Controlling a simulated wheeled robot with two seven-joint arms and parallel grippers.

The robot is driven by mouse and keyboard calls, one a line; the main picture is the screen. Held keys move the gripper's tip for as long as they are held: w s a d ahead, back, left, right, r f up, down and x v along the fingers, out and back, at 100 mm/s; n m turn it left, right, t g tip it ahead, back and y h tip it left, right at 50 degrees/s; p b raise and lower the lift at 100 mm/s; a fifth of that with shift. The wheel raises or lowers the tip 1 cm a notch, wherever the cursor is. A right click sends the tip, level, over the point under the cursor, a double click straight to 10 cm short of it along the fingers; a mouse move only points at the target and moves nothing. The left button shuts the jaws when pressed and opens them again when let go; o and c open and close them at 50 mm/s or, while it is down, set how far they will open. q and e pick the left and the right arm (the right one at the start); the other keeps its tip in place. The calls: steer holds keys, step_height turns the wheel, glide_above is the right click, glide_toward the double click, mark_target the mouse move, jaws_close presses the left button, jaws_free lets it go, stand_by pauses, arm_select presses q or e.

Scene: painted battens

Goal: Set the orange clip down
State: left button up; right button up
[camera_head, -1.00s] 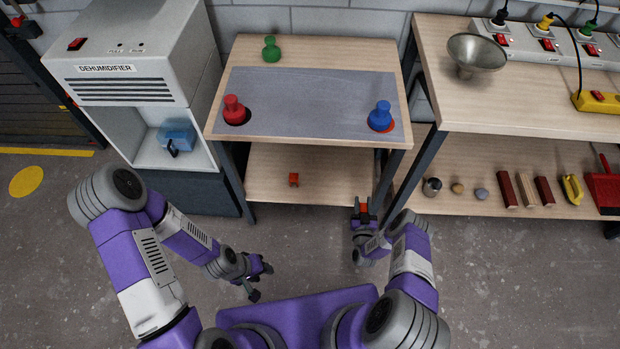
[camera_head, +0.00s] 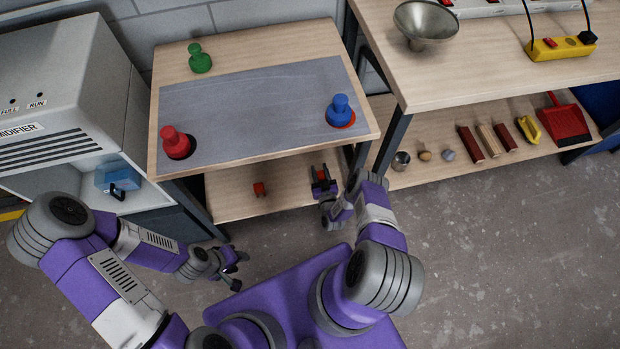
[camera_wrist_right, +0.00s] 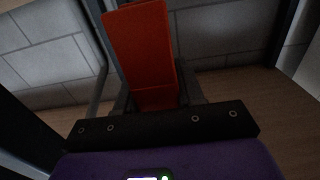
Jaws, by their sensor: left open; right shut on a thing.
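My right gripper (camera_head: 322,187) is shut on an orange clip (camera_head: 321,174), over the right part of the table's lower shelf (camera_head: 228,205). In the right wrist view the orange clip (camera_wrist_right: 145,50) stands up as a flat slab between the dark fingers (camera_wrist_right: 157,100). I cannot tell whether it touches the shelf. Another small orange-red piece (camera_head: 259,189) lies on the lower shelf to the left of that gripper. My left gripper (camera_head: 236,269) is open and empty, low in front of the table.
A table leg (camera_head: 391,143) stands right of my right gripper. A bench shelf farther right holds battens (camera_head: 471,144) and a dustpan (camera_head: 565,122).

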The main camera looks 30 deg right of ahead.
step_height(320, 180, down, 7)
steer(key=b, duration=0.3)
steer(key=shift+f+b, duration=0.1)
steer(key=shift+b, duration=0.2)
steer(key=o, duration=1)
